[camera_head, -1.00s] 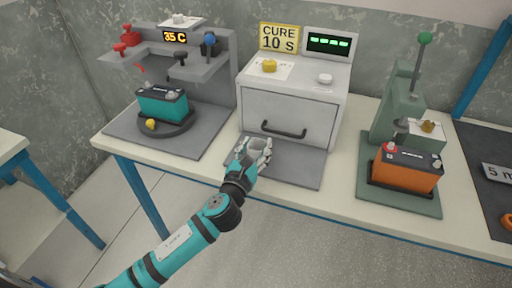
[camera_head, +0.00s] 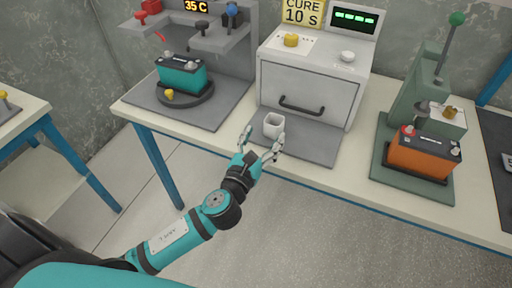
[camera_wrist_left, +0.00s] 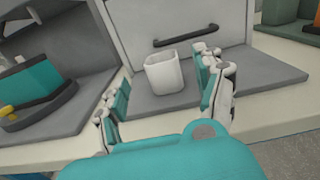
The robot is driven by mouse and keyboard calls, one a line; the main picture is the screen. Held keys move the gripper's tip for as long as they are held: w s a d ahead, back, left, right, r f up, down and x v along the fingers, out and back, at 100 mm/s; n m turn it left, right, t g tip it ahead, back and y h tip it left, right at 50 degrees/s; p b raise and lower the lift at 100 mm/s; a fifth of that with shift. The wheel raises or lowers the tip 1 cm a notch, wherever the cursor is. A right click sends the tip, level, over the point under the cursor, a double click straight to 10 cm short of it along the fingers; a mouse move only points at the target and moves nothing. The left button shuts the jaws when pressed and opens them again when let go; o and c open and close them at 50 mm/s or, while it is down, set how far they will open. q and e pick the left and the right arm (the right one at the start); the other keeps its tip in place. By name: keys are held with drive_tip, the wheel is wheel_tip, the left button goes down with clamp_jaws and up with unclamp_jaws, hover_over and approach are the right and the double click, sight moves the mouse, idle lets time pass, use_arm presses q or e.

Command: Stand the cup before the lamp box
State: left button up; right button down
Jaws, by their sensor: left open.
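The white cup (camera_head: 273,125) stands upright on the grey mat (camera_head: 313,148) in front of the lamp box (camera_head: 308,88), a white cabinet with a dark handle and a sign reading CURE 10 S. My left gripper (camera_head: 262,141) is open at the near side of the cup, its fingers spread to either side. In the left wrist view the cup (camera_wrist_left: 164,73) stands beyond the open fingers (camera_wrist_left: 163,95), with bare mat around its base. It looks apart from the left finger; contact with the right finger I cannot tell. My right gripper is not in view.
A teal battery (camera_head: 181,75) sits on a round stand at the left station. An orange battery (camera_head: 424,154) sits in the green press (camera_head: 405,100) at the right. The table's front edge (camera_head: 330,172) runs just before the mat.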

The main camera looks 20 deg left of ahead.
use_arm(q)
drive_tip(key=s, duration=0.5)
drive_tip(key=shift+s, duration=0.1)
drive_tip(key=shift+a, duration=0.2)
idle(1.1)
